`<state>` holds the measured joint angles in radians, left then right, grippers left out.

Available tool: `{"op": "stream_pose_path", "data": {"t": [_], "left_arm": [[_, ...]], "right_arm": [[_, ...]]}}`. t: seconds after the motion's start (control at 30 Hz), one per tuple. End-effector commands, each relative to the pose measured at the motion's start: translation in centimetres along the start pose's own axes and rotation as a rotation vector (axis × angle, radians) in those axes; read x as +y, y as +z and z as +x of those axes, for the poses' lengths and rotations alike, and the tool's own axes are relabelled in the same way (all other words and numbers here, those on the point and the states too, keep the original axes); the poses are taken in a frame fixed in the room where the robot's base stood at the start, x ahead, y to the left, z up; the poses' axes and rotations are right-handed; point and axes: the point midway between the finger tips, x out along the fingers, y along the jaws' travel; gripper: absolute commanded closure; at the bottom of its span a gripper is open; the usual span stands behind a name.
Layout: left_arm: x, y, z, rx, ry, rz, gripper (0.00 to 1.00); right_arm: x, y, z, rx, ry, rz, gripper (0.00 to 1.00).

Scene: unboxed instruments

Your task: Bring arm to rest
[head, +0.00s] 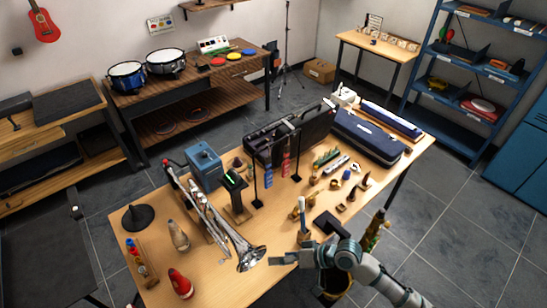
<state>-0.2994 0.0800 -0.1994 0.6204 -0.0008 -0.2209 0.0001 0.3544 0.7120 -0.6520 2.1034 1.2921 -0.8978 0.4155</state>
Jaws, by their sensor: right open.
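My right arm reaches in from the lower right over the front edge of the wooden table (215,285). My right gripper (283,259) points left, just right of the bell of a silver trumpet (247,256). Its jaws are open and nothing shows between them. Whether it touches the tabletop cannot be told. My left gripper is not in view.
Near the arm are a dark flat box (327,222) and a brass instrument (374,232) at the table edge, partly hidden by the arm. A red shaker-like object (180,284) stands front left. Instrument cases (368,138) lie at the back. Floor at right is clear.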

Motion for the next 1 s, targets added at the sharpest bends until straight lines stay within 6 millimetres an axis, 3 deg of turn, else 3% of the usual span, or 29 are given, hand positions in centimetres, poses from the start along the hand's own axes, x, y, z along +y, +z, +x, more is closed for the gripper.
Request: {"op": "stream_pose_path", "data": {"t": [0.17, 0.33, 0.43, 0.7, 1.0], "left_arm": [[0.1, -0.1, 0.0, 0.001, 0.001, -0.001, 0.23], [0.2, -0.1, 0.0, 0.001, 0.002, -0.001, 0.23], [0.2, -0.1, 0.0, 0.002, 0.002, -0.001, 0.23], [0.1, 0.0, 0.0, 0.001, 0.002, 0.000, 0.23], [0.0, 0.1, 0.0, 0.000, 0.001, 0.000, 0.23]], "right_arm": [[0.0, 0.7, 0.3, -0.004, 0.007, -0.015, 0.06], [0.8, 5.0, 1.8, -0.009, 0.112, -0.125, 0.06], [2.7, 8.4, 1.4, -0.010, 0.263, -0.177, 0.06], [8.6, 16.3, -4.1, -0.103, 0.661, -0.125, 0.06], [11.4, 24.4, -11.1, -0.270, 0.955, 0.014, 0.06]]}}
